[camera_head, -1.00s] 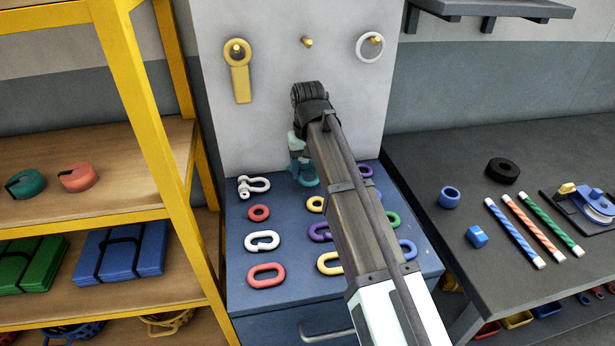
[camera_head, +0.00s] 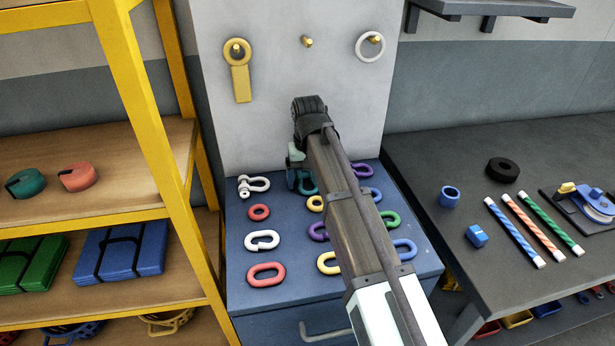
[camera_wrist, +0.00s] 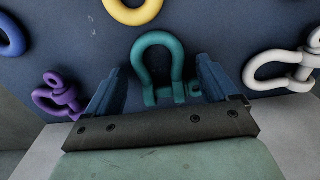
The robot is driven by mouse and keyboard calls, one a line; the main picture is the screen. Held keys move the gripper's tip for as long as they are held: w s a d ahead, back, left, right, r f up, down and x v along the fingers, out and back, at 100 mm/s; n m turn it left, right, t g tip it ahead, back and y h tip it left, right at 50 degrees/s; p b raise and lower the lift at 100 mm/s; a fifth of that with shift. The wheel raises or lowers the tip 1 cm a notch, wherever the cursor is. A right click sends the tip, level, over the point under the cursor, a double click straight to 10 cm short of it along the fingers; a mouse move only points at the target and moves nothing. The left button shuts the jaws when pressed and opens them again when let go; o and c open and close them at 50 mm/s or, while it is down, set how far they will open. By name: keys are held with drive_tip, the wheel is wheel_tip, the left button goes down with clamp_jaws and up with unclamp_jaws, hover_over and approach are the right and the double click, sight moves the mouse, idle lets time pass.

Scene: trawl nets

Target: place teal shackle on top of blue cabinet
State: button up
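The teal shackle (camera_wrist: 160,62) is in the middle of the wrist view, its bow pointing away from my gripper and its pin across the near end. It appears to lie flat on the top of the blue cabinet (camera_head: 285,300). In the head view the shackle (camera_head: 308,184) is partly hidden by my arm. My gripper (camera_wrist: 165,85) is low over the back of the cabinet top, with one finger on each side of the shackle. The fingers are apart; I cannot tell whether either touches it.
A white shackle (camera_head: 252,186) and a purple shackle (camera_wrist: 60,97) lie on either side. Rings and links, such as a red ring (camera_head: 259,212), cover the front of the cabinet top. A grey pegboard (camera_head: 285,110) rises behind. A yellow-framed shelf (camera_head: 150,120) stands left, a dark table (camera_head: 430,165) right.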

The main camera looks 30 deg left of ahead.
sight(308, 180)
drive_tip(key=shift+r, duration=0.15)
drive_tip(key=shift+r, duration=3.75)
